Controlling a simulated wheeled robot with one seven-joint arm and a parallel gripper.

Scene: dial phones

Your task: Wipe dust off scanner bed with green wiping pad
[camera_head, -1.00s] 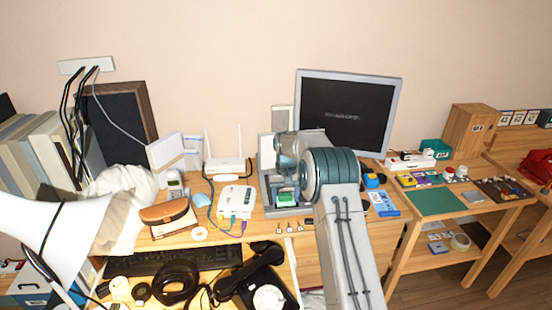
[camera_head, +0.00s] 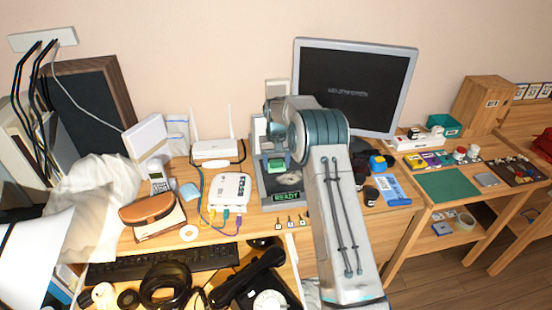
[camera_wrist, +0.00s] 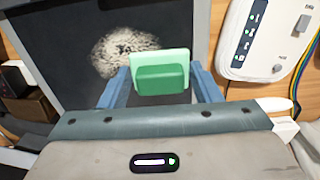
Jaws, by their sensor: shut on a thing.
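The green wiping pad (camera_wrist: 162,78) has a darker green grip block on a pale green base. My gripper (camera_wrist: 158,88) is shut on it, a blue finger at each side. The scanner bed (camera_wrist: 70,85) is a dark panel in a grey frame, with a pale dust patch (camera_wrist: 122,48) beside the pad, at its upper left in the wrist view. I cannot tell whether the pad touches the bed. In the head view the pad (camera_head: 276,166) is over the scanner (camera_head: 260,190), whose front display reads READY. My arm hides the scanner's right side.
A white router box (camera_head: 229,190) with cables stands left of the scanner. A monitor (camera_head: 352,85) is behind my arm. A black dial phone (camera_head: 268,297), keyboard (camera_head: 165,263) and brown pouch (camera_head: 147,210) crowd the left front. A side table with a green mat (camera_head: 447,186) is at right.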

